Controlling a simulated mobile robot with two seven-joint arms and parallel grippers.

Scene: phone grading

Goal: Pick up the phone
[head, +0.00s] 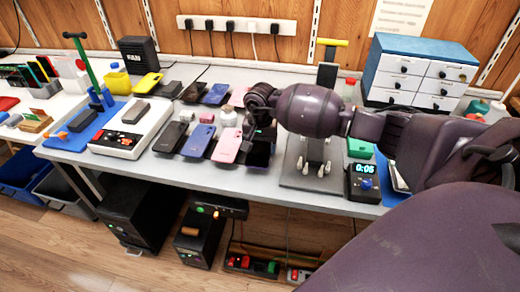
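Several phones lie on the grey workbench (330,204). In the near row are a dark phone (171,137), a blue phone (199,140), a pink phone (227,145) and a black phone (259,153) at the right end. Behind them are a blue-purple phone (216,94), dark phones and a yellow phone (147,84). My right gripper (252,124) points down over the upper end of the black phone and partly hides it. Its fingers are dark and small here, so I cannot tell if they are open or touch the phone. My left gripper is out of view.
A white device with black and red parts (117,143) sits left of the phones. A stand on a grey plate (312,177) and a timer reading 0:05 (362,182) are to the right. A blue and white drawer cabinet (420,72) stands behind my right arm.

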